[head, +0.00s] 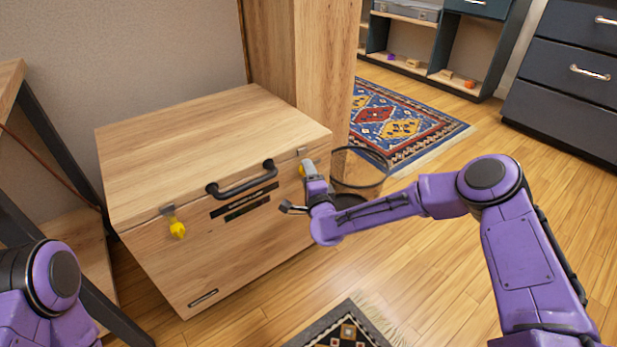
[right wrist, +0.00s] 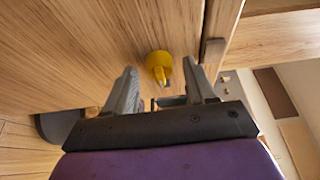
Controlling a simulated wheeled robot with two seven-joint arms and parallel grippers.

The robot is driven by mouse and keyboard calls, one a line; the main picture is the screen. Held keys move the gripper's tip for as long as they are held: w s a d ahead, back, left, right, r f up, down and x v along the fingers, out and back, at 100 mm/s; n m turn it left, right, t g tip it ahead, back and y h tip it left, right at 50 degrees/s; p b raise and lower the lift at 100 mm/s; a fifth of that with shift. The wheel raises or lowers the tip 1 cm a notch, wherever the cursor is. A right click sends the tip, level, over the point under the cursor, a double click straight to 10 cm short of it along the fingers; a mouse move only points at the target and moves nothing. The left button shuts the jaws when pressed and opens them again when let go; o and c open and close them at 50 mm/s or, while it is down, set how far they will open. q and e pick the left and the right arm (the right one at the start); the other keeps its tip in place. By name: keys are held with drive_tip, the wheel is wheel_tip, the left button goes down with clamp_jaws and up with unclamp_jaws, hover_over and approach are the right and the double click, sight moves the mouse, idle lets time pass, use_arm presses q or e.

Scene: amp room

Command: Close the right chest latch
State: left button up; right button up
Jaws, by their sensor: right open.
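The wooden chest (head: 150,150) stands with its lid down and a dark handle (head: 242,181) on its front. Its right latch has a yellow knob (head: 302,170), partly hidden by my right gripper (head: 311,175). In the right wrist view, the yellow knob (right wrist: 159,60) shows just ahead of and between the two open fingertips, with the gripper (right wrist: 160,84) empty. A metal catch plate (right wrist: 213,50) sits near the lid seam, apart from the knob. The left latch (head: 177,228), also yellow, hangs on the chest's left front. My left gripper is out of view.
A wooden post (head: 322,70) rises behind the chest's right side. A dark round hoop-like thing (head: 375,184) is close behind my right gripper. A patterned rug (head: 395,125) lies behind. Open wooden floor (head: 440,240) is at right.

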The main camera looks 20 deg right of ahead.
drive_tip(key=c, duration=1)
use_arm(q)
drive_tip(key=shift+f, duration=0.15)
use_arm(e)
drive_tip(key=shift+n, duration=0.4)
use_arm(q)
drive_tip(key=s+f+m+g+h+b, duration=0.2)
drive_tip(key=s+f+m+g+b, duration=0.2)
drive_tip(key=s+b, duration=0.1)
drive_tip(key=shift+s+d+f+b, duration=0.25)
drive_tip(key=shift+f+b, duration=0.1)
drive_tip(key=shift+b, duration=0.1)
use_arm(e)
drive_tip(key=shift+d+f+n+t+y, duration=0.1)
drive_tip(key=shift+n+t+y, duration=0.4)
drive_tip(key=shift+n+y, duration=2.05)
drive_tip(key=shift+d+f+n+t+y, duration=0.15)
drive_tip(key=shift+n+t+y, duration=0.25)
drive_tip(key=shift+n, duration=4.25)
drive_tip(key=shift+f+n+t+y, duration=0.1)
drive_tip(key=shift+n+t+y, duration=0.9)
drive_tip(key=shift+n, duration=2.6)
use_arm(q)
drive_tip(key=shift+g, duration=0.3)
use_arm(e)
drive_tip(key=shift+n+g+y, duration=0.3)
drive_tip(key=shift+g+y, duration=0.05)
drive_tip(key=shift+g, duration=0.05)
drive_tip(key=o, duration=1)
